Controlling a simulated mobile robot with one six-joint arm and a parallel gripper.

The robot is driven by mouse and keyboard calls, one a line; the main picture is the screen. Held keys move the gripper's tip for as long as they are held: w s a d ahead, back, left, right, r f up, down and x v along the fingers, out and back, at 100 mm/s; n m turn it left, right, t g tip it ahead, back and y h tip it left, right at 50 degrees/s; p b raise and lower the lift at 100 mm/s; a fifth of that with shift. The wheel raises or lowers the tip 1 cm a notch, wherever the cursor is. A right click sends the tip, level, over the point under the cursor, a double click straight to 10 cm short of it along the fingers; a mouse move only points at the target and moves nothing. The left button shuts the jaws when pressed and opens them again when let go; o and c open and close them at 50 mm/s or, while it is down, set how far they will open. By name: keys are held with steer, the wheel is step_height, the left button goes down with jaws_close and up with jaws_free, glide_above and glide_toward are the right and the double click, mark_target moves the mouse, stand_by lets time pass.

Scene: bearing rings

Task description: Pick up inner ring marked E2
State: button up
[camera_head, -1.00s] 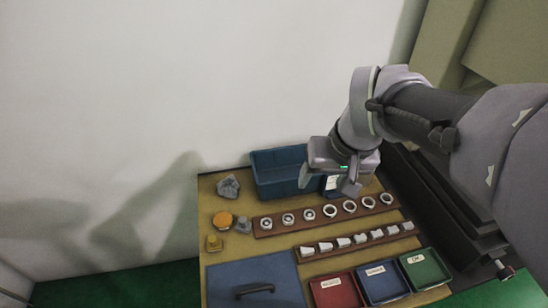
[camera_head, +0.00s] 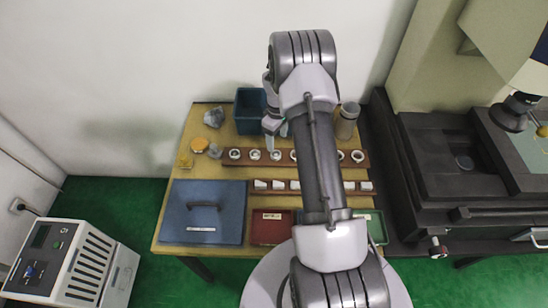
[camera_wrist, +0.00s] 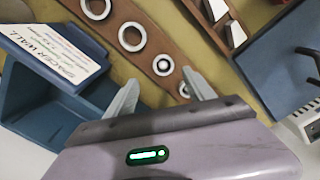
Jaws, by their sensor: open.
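A brown rack (camera_head: 228,163) holds a row of metal rings; smaller ones sit at its left end, such as a ring (camera_head: 255,155) and another ring (camera_head: 235,154). No E2 mark is readable, so I cannot tell which ring bears it. My gripper (camera_head: 274,142) is above the left half of the rack, pointing down. In the wrist view my gripper (camera_wrist: 161,80) is open and empty. Another ring (camera_wrist: 183,90) is partly hidden by the right finger. My arm hides the rack's middle.
A blue bin (camera_head: 249,98) with a white label stands behind the rack; it is close to the left finger in the wrist view. A front rack holds white pieces (camera_head: 260,185). A blue lid with a handle (camera_head: 190,222) lies front left. Dark machinery (camera_head: 430,150) stands right.

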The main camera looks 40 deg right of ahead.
mark_target(276, 154)
steer(key=f, duration=0.2)
steer(key=f+b, duration=0.1)
steer(key=f, duration=0.1)
steer(key=f+b, duration=0.1)
steer(key=f, duration=0.2)
steer(key=shift+s+a, duration=0.1)
steer(key=shift+a, duration=0.25)
steer(key=shift+r, duration=0.1)
steer(key=shift+c, duration=0.2)
jaws_close()
